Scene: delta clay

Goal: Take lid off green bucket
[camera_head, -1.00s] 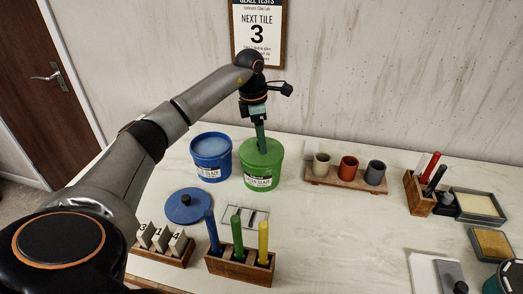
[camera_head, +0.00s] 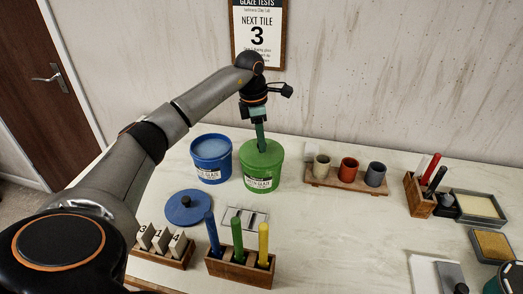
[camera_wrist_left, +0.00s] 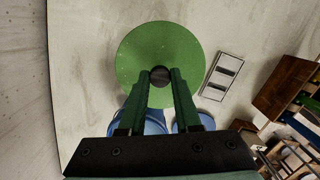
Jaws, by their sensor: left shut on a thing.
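The green bucket (camera_head: 259,182) stands on the table with its white label facing me. Its round green lid (camera_head: 275,152) is on top; no gap between lid and rim shows. My left gripper (camera_head: 261,148) points straight down at the lid's middle. In the left wrist view, its two green fingers (camera_wrist_left: 160,78) are shut on the dark knob (camera_wrist_left: 160,72) at the centre of the lid. The knob is hidden behind the fingers in the head view. My right gripper is in neither view.
The open blue bucket (camera_head: 210,172) stands close to the left, its blue lid (camera_head: 183,216) lying in front. Several glaze sticks in a wooden holder (camera_head: 240,268) and a numbered tile rack (camera_head: 160,255) are nearer. A cup board (camera_head: 340,184) is right. The front middle-right table is clear.

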